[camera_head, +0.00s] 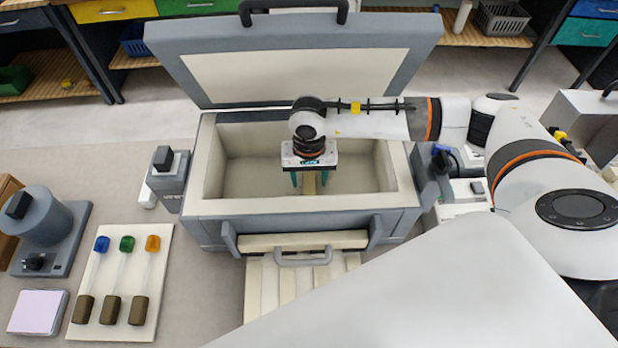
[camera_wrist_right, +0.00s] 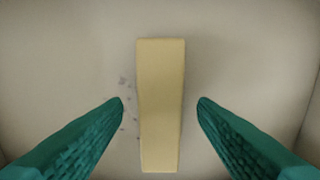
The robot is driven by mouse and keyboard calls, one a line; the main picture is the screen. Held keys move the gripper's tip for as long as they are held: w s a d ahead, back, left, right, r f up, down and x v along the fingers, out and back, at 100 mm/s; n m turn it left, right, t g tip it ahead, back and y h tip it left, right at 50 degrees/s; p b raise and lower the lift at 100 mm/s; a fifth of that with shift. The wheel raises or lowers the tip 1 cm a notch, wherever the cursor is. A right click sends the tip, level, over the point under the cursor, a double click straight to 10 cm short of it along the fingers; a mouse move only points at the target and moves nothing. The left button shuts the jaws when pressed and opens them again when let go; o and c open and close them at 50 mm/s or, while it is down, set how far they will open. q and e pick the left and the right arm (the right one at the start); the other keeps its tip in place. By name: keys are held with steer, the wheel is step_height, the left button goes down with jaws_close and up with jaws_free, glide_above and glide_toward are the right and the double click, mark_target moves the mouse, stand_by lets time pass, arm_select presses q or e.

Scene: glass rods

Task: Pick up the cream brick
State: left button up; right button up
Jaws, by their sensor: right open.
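The cream brick (camera_wrist_right: 160,105) is a long pale yellow block on the cream floor of the open box. In the right wrist view it lies lengthwise between the two teal fingers, with a gap on each side. In the head view a part of the brick (camera_head: 310,185) shows below my right gripper (camera_head: 309,181). My right gripper is inside the box, pointing down, open and empty; its fingers also show in the wrist view (camera_wrist_right: 160,103). My left gripper is not in view.
The grey box has cream walls (camera_head: 300,206) around the gripper and a raised lid (camera_head: 300,70) behind it. A front drawer with a handle (camera_head: 302,259) sticks out below. At left, a cream board (camera_head: 153,290) holds three glass rods beside a grey device (camera_head: 45,235).

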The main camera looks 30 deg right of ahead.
mark_target(310, 194)
steer(key=shift+f, duration=0.8)
steer(key=c, duration=1.1)
steer(key=shift+r, duration=0.1)
steer(key=shift+c, duration=0.2)
steer(key=shift+r, duration=0.2)
steer(key=s, duration=0.1)
steer(key=s+a, duration=0.2)
steer(key=s, duration=0.1)
steer(key=shift+r, duration=0.35)
step_height(310, 194, up, 14)
steer(key=p, duration=0.6)
steer(key=shift+w+d, duration=0.15)
steer(key=shift+w, duration=0.05)
steer(key=shift+f, duration=0.1)
